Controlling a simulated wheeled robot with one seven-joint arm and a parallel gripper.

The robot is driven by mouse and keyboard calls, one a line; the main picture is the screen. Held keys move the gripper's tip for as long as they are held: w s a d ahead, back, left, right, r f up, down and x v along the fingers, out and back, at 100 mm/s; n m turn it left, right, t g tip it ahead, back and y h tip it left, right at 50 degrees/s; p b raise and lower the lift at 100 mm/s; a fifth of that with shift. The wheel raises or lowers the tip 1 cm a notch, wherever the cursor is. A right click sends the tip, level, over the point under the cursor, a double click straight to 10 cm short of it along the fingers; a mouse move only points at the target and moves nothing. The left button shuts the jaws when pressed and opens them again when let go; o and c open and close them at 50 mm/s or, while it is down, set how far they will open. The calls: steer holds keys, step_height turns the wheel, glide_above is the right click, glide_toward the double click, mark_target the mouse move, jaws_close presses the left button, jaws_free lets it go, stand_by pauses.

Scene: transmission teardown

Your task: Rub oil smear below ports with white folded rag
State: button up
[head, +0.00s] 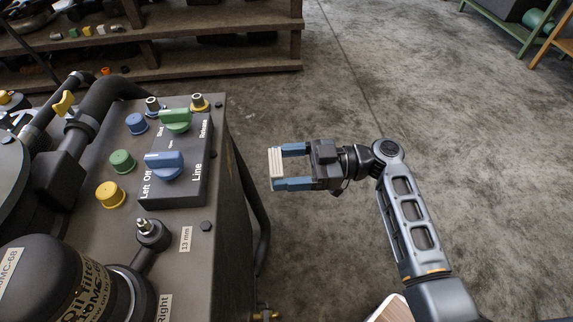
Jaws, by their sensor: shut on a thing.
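My gripper (284,168) has blue fingers and is shut on a small white folded rag (276,169), held between the fingertips. It hangs in the air to the right of the grey machine housing (205,250), with a gap between rag and housing. Ports on the housing's top carry a blue cap (136,123), a green cap (122,161) and a yellow cap (110,194). I cannot make out an oil smear; the housing's right side is seen steeply and is dark.
A control box (185,190) with green and blue knobs stands on the housing. A dark hose (262,215) runs down its right side. A brass fitting (266,315) sticks out low. Wooden shelving (220,59) stands behind.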

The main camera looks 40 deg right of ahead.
mark_target(230, 145)
steer(key=p+x, duration=0.2)
steer(key=x, duration=0.4)
stand_by(0.3)
steer(key=shift+b+x, duration=0.45)
steer(key=shift+x, duration=0.65)
stand_by(0.6)
steer(key=shift+w+d+f+b, duration=0.2)
steer(key=shift+w+d+b, duration=0.65)
steer(key=shift+b, duration=0.4)
steer(key=shift+w+d+r+b, duration=0.15)
steer(key=shift+w+d+b, duration=0.15)
steer(key=shift+w+b, duration=0.25)
steer(key=shift+w+d+b, duration=0.35)
steer(key=shift+w+b, duration=0.2)
steer(key=shift+b, duration=0.05)
steer(key=shift+w+d+b, duration=0.3)
steer(key=shift+w+b, duration=0.25)
steer(key=shift+b, duration=0.05)
steer(key=shift+w+d+b, duration=0.3)
steer(key=shift+w+b, duration=0.15)
steer(key=shift+w, duration=0.05)
